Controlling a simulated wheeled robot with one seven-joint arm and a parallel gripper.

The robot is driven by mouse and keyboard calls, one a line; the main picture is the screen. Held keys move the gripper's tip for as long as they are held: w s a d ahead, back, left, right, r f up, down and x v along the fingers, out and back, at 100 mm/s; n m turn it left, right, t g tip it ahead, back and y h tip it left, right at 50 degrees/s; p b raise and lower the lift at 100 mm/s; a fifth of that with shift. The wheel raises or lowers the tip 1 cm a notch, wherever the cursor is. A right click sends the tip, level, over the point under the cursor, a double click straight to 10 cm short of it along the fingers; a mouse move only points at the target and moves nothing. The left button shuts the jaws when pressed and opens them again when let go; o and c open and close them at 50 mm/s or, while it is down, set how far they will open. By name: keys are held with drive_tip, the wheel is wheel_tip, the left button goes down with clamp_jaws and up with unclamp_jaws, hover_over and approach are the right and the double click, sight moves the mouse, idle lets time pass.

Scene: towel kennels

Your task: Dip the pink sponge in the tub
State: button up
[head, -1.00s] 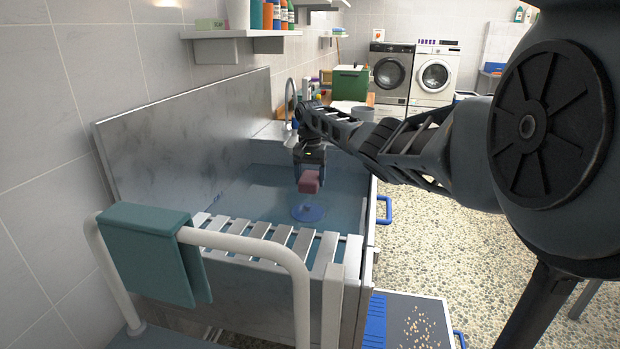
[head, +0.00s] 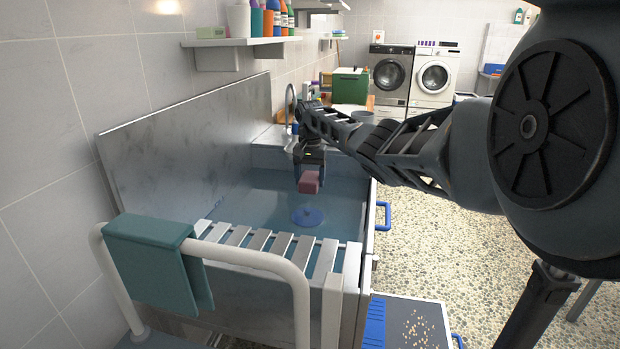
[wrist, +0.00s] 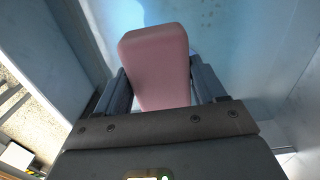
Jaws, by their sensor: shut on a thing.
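The pink sponge (head: 309,182) is held by my gripper (head: 310,172) over the metal tub (head: 185,150). In the wrist view the sponge (wrist: 156,65) sits between the two fingers of my gripper (wrist: 158,88), which are shut on its sides. The tub holds bluish water (head: 260,200). The sponge appears to hang above the water; the head view does not show clearly how large the gap is. A round blue disc (head: 308,215) shows in the tub just below the sponge.
A slatted metal rack (head: 275,246) spans the tub's near end. A white rail (head: 270,258) with a teal towel (head: 150,250) stands in front. A shelf with bottles (head: 240,42) hangs at the upper left.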

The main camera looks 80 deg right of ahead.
drive_tip(key=shift+r+p, duration=1.75)
drive_tip(key=shift+r, duration=0.2)
